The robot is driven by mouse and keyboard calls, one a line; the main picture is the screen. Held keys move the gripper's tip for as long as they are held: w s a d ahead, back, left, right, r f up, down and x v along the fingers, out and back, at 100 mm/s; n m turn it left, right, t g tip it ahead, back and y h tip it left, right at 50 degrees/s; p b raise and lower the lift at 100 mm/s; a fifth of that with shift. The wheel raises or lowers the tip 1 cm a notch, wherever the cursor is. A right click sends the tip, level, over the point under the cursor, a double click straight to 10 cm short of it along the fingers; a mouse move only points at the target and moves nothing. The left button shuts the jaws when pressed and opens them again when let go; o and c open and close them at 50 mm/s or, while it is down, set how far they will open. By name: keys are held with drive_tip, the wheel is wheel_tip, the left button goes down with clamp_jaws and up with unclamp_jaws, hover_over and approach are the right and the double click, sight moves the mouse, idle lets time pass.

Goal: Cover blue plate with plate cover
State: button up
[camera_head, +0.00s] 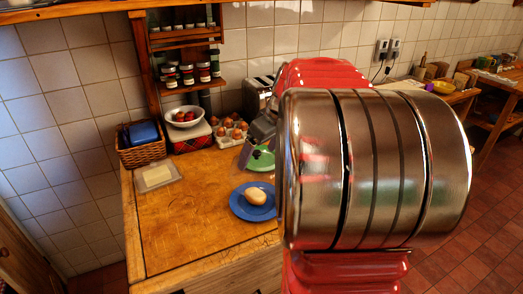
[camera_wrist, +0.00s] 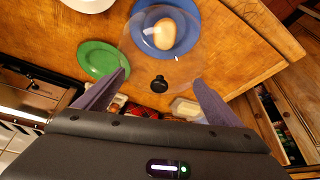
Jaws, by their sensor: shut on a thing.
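The blue plate (camera_head: 253,202) lies on the wooden worktop with a pale bread roll or potato (camera_head: 256,195) on it. In the wrist view the blue plate (camera_wrist: 184,40) is at the top centre. The plate cover (camera_wrist: 159,84) is a clear dome with a black knob. The knob shows between my fingers, and the dome overlaps the plate and food in this view. My gripper (camera_wrist: 160,77) is shut on the plate cover. In the head view my gripper (camera_head: 262,137) is above and behind the blue plate, partly hidden by my arm.
A green plate (camera_wrist: 99,59) lies beside the blue plate. A butter dish (camera_head: 157,177), wicker basket (camera_head: 142,152), bowl of red fruit (camera_head: 184,116) and egg carton (camera_head: 231,135) stand towards the back and left. The worktop's left front is clear.

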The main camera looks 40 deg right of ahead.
drive_tip(key=shift+f, duration=4.85)
drive_tip(key=shift+f, duration=0.1)
drive_tip(key=o, duration=1.5)
drive_tip(key=shift+o, duration=0.2)
drive_tip(key=shift+s+r, duration=0.15)
drive_tip(key=shift+r, duration=0.5)
drive_tip(key=v, duration=1.2)
drive_tip(key=shift+s+r, duration=0.1)
drive_tip(key=shift+s, duration=0.1)
